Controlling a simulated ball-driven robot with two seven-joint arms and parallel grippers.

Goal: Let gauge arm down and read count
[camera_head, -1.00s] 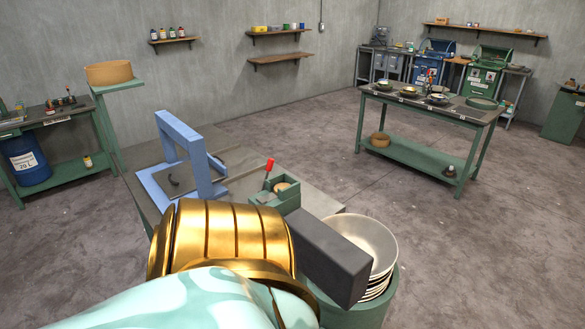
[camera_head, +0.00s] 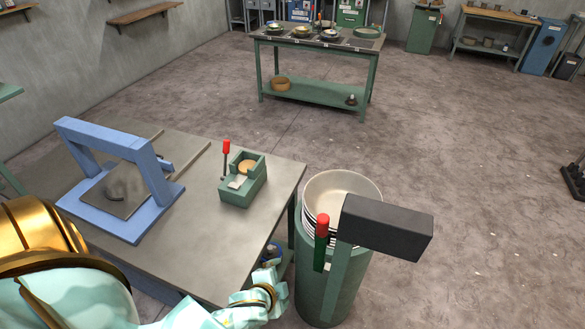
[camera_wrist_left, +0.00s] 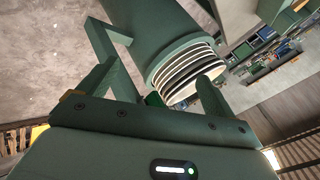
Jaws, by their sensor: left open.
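The gauge arm seems to be the dark grey block (camera_head: 388,228) beside a red-tipped handle (camera_head: 322,232). It stands on a green upright at the green drum (camera_head: 328,285). A stack of pale bowls (camera_head: 342,190) sits in the drum; the block covers part of it. No count can be read. My left gripper (camera_wrist_left: 155,88) is open in the wrist view, with the bowl stack (camera_wrist_left: 185,75) beyond its fingers. In the head view, my left arm ends left of the drum; its fingertips are hard to make out. My right gripper does not show.
A grey table (camera_head: 215,235) holds a blue frame (camera_head: 110,175) and a small green fixture (camera_head: 243,182) with a red-tipped lever. A green bench (camera_head: 315,92) with bowls stands at the back. The floor to the right is mostly clear.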

